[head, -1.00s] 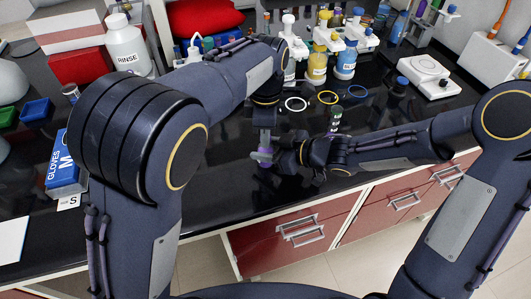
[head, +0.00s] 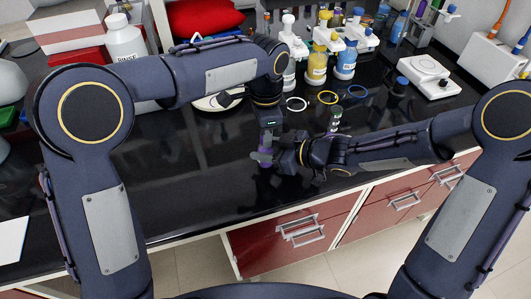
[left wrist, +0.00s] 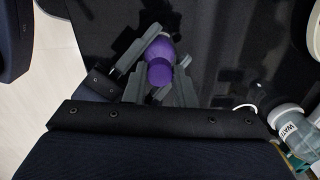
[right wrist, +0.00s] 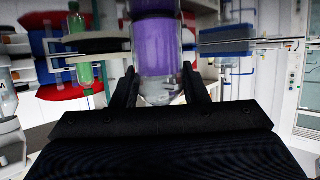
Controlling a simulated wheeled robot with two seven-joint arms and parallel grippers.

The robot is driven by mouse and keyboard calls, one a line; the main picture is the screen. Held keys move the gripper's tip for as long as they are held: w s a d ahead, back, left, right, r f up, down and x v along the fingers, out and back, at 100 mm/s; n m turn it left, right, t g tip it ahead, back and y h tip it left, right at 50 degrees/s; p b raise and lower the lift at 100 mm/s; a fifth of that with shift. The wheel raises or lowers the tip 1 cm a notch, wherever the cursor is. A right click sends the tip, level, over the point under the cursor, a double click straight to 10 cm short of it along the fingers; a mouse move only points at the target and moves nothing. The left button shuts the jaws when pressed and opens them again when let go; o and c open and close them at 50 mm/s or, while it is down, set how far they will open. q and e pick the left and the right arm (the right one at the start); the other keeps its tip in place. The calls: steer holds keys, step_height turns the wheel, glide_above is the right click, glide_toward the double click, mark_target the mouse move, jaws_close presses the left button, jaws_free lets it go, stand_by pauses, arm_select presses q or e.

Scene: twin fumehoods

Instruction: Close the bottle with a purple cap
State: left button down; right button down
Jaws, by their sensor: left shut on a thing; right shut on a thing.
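The bottle is clear with a broad purple band (right wrist: 168,45) and stands upright between the fingers of my right gripper (right wrist: 160,85), which is shut on it. In the head view the right gripper (head: 272,158) reaches it from the right, low over the bench. My left gripper (head: 268,135) points down from above and is shut on the purple cap (left wrist: 160,73). In the left wrist view the cap is between the left fingers, over the purple bottle (left wrist: 160,47). Whether the cap is seated on the neck cannot be told; the fingers hide the joint.
Behind the grippers lie white, yellow and blue rings (head: 327,97). Yellow and blue bottles (head: 317,68) stand further back. The black bench (head: 180,190) is clear at the left and front.

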arm_select(q)
steer(key=shift+m, duration=0.7)
steer(key=c, duration=1.1)
jaws_free()
step_height(320, 180, up, 12)
arm_select(e)
steer(key=c, duration=0.7)
jaws_free()
steer(key=shift+c, duration=0.2)
